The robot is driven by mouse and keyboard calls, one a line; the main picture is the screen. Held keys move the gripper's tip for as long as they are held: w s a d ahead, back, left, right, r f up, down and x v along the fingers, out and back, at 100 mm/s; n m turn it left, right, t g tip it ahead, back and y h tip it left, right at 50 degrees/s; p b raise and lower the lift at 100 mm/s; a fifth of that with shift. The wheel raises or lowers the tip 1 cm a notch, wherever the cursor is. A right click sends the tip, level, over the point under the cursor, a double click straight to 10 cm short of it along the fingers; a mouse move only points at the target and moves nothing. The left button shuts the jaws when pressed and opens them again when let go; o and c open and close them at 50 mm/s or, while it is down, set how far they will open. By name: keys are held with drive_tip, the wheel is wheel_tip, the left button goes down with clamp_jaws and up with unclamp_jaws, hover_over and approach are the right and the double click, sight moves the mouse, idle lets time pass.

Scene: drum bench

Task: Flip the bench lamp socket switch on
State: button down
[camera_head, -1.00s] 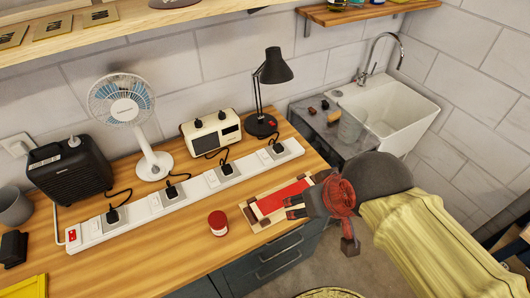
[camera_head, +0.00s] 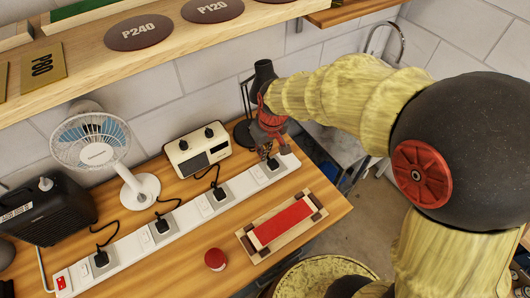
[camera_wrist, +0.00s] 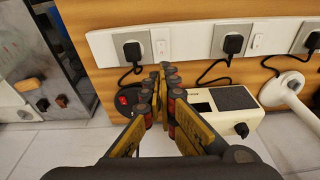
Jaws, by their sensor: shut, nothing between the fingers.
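The white power strip (camera_head: 180,218) runs along the bench with several plugs in it. The lamp's plug (camera_wrist: 132,50) is in the end socket, its cord running to the black lamp base (camera_wrist: 128,98). A small white switch (camera_wrist: 160,47) sits beside that plug. My gripper (camera_head: 274,152) is shut and empty, above the strip's right end. In the wrist view its fingertips (camera_wrist: 167,70) appear just below the switch; I cannot tell whether they touch it. The switch's position is too small to read. The lamp (camera_head: 263,70) is mostly hidden behind my arm.
A cream radio (camera_head: 196,148), a white fan (camera_head: 140,188) and a black heater-like box (camera_head: 45,210) stand behind the strip. A shelf (camera_head: 150,60) overhangs the back.

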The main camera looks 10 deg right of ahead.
drive_tip(key=b, duration=0.2)
hover_over(260, 173)
drive_tip(key=shift+n, duration=0.3)
drive_tip(key=x, duration=0.3)
drive_tip(key=s+x, duration=0.1)
drive_tip(key=x, duration=0.3)
drive_tip(key=s+d+x, duration=0.1)
drive_tip(key=x, duration=0.3)
drive_tip(key=shift+s+f, duration=0.1)
drive_tip(key=shift+f, duration=0.15)
drive_tip(key=shift+s+f, duration=0.1)
drive_tip(key=shift+f, duration=0.75)
drive_tip(key=shift+s+d+f+b, duration=0.1)
drive_tip(key=shift+s+f+b, duration=0.2)
drive_tip(key=shift+f, duration=0.2)
drive_tip(key=shift+w+r, duration=0.1)
drive_tip(key=shift+w, duration=0.05)
